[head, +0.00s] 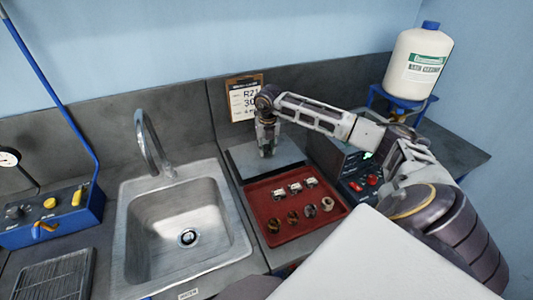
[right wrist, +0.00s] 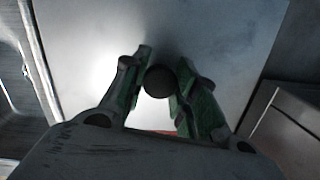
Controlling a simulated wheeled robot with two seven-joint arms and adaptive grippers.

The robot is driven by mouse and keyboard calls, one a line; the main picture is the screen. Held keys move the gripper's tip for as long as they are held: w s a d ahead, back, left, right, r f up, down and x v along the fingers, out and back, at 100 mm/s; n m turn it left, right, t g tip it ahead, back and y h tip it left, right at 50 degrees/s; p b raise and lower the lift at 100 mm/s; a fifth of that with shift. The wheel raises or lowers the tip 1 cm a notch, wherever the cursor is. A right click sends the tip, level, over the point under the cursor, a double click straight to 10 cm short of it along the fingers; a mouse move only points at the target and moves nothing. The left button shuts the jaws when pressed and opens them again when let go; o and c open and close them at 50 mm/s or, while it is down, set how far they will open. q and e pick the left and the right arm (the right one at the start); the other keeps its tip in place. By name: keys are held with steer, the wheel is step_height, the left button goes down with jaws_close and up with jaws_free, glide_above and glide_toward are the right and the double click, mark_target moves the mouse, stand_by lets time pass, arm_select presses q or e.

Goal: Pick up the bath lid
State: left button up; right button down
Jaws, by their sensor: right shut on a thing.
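The bath lid (head: 282,155) is a flat grey plate lying behind the red tray in the head view. It fills much of the right wrist view as a pale sheet (right wrist: 215,40). My right gripper (head: 266,152) points down over the lid. Its green-padded fingers (right wrist: 162,88) are closed around the lid's round dark knob (right wrist: 159,81). I cannot tell whether the lid is raised at all. My left gripper does not show.
The red tray (head: 262,222) in front of the lid holds several small metal parts. A steel sink (head: 182,257) lies to the left. A control box (head: 352,180) with red switches stands right of the lid. A label card (head: 240,88) stands behind.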

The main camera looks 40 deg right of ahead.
mark_target(266, 146)
step_height(266, 146, up, 6)
steer(key=shift+r+b, duration=0.1)
steer(key=shift+b, duration=0.2)
steer(key=shift+r, duration=0.2)
steer(key=shift+r, duration=0.25)
stand_by(0.4)
steer(key=shift+r+p, duration=0.9)
steer(key=shift+r, duration=0.1)
steer(key=shift+r+p, duration=0.3)
steer(key=shift+r, duration=0.15)
steer(key=shift+r, duration=0.2)
